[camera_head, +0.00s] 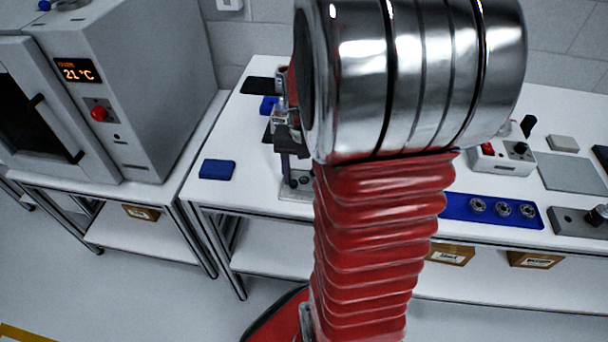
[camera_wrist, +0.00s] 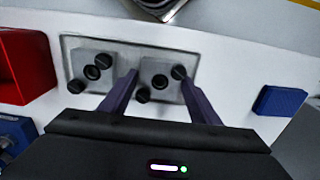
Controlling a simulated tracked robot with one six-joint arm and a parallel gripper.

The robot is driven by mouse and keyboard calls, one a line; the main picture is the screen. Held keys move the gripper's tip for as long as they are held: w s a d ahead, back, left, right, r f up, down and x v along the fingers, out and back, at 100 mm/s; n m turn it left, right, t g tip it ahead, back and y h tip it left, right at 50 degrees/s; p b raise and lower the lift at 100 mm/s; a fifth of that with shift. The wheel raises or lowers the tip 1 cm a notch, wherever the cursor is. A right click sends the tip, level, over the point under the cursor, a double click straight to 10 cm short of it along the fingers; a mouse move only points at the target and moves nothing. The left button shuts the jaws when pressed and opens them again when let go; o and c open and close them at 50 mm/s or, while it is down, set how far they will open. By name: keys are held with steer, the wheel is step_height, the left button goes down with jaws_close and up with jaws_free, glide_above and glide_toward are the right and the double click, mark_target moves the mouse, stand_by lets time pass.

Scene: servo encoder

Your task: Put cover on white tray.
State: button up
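A pale tray (camera_wrist: 68,45) lies flat on the white table in the wrist view. Two grey blocks with black knobs sit on it, a left block (camera_wrist: 84,62) and a right block (camera_wrist: 155,72). I cannot tell for certain which is the cover. My gripper (camera_wrist: 159,80) has its two dark purple fingers apart, with the right block showing between them. Whether the fingers touch the block is not clear. In the head view the tray's edge (camera_head: 292,196) shows partly behind my red arm, with one finger above it; the rest is hidden.
A blue block (camera_head: 217,169) lies left of the tray, also in the wrist view (camera_wrist: 278,101). A red box (camera_wrist: 28,66) stands beside the tray. A blue holder with metal rings (camera_head: 460,208) and a white control box (camera_head: 503,160) are to the right. An oven (camera_head: 130,90) stands left.

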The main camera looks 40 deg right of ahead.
steer(key=shift+o, duration=1.2)
step_height(320, 180, up, 12)
steer(key=shift+r, duration=0.1)
steer(key=s+a+r+n+t, duration=0.1)
steer(key=a+n, duration=0.4)
steer(key=a, duration=0.6)
steer(key=s+a+r+n+t, duration=0.2)
steer(key=s+a+n+t, duration=0.1)
steer(key=a, duration=0.8)
steer(key=shift+s+a+r+n+t, duration=0.35)
steer(key=shift+n+t, duration=0.45)
steer(key=shift+n, duration=0.4)
